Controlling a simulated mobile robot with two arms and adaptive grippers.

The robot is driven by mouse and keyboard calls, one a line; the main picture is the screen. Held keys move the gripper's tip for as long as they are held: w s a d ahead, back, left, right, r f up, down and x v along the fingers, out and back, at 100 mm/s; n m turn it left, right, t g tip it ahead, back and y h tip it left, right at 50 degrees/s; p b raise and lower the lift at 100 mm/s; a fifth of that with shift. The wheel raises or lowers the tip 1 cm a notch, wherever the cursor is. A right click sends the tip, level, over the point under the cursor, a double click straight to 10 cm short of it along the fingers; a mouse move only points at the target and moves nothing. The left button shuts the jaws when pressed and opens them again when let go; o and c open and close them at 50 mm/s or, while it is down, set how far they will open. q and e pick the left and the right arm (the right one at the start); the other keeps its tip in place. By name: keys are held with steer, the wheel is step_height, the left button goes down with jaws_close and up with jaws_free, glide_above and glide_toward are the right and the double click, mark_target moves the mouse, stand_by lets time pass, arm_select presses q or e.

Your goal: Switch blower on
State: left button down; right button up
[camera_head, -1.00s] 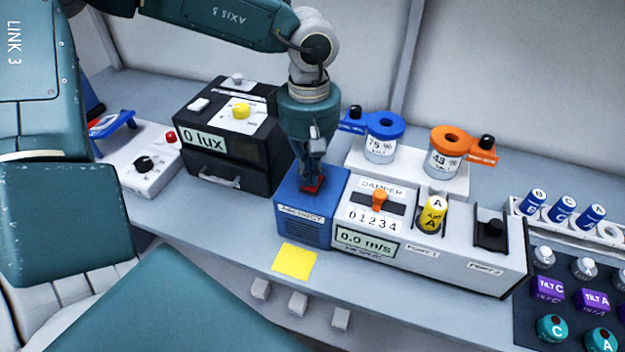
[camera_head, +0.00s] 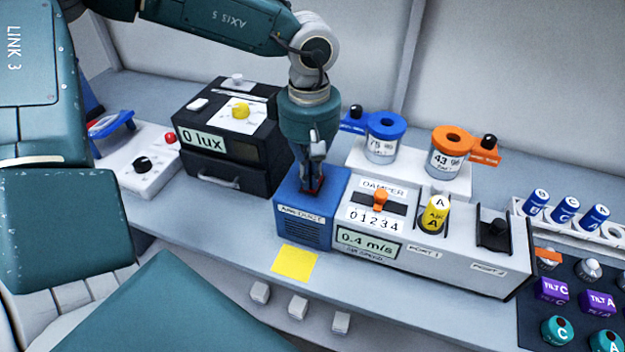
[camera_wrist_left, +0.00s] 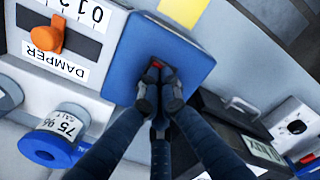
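The blower is a blue box (camera_head: 305,232) labelled AIR DUCT at the left end of the white tunnel unit. It has a red switch on top (camera_head: 316,185), which is mostly hidden by my left gripper (camera_head: 314,182). In the left wrist view the fingertips (camera_wrist_left: 158,82) are close together at the red switch (camera_wrist_left: 157,65) on the blue box (camera_wrist_left: 180,45). They look shut and hold nothing that I can see. The air speed display (camera_head: 367,243) reads 0.4 m/s. My right gripper is not in view.
An orange damper lever (camera_head: 380,198) and a yellow sensor (camera_head: 434,215) are to the right. A black lux box (camera_head: 228,175) stands to the left. Blue-lidded (camera_head: 384,148) and orange-lidded jars (camera_head: 448,155) stand behind. A yellow note (camera_head: 295,262) lies in front.

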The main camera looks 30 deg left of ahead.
arm_select(q)
steer(key=shift+w+r+p, duration=0.1)
steer(key=shift+r+p, duration=0.3)
steer(key=shift+r, duration=0.25)
steer(key=shift+r+p, duration=1.15)
steer(key=shift+r, duration=1.6)
steer(key=shift+f, duration=0.1)
